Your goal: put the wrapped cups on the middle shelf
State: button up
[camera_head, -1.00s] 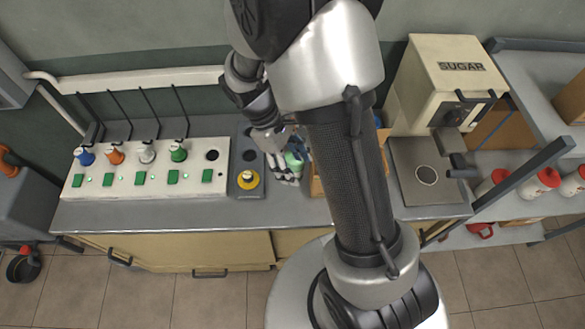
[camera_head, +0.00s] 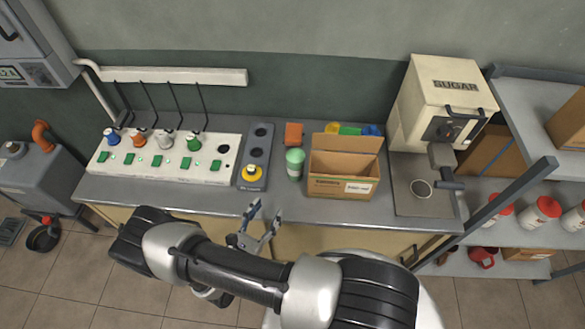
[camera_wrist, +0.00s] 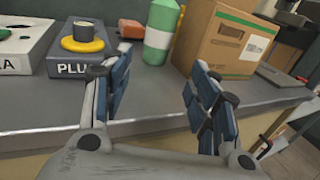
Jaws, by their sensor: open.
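My gripper (camera_head: 265,213) is open and empty in front of the counter edge; its two spread fingers also show in the wrist view (camera_wrist: 160,85). A pale green and white cylinder with a rounded green top (camera_head: 295,165) stands upright on the counter, beyond the fingers; it also shows in the wrist view (camera_wrist: 160,35). I cannot tell whether it is the wrapped cups, and no other stack of cups is clearly visible. The shelf unit is at the right; its middle shelf (camera_head: 497,247) appears to hold several red-topped white containers (camera_head: 540,214), partly hidden by a grey post.
An open cardboard box (camera_head: 340,187) stands right of the cylinder, with an orange-brown block (camera_head: 294,134) behind. The sugar machine (camera_head: 445,105) stands further right. The counter's front strip is clear.

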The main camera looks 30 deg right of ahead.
send_near(291, 172)
jog(key=x, duration=0.5)
jog(key=shift+s+d+f+b, duration=0.1)
jog(key=shift+d+f+b, duration=0.1)
jog(key=shift+b, duration=0.2)
jog(key=shift+b+x, duration=0.35)
jog(key=shift+x, duration=2.35)
jog(key=shift+a+r, duration=0.1)
jog(key=shift+r, duration=0.05)
jog(key=c, duration=0.9)
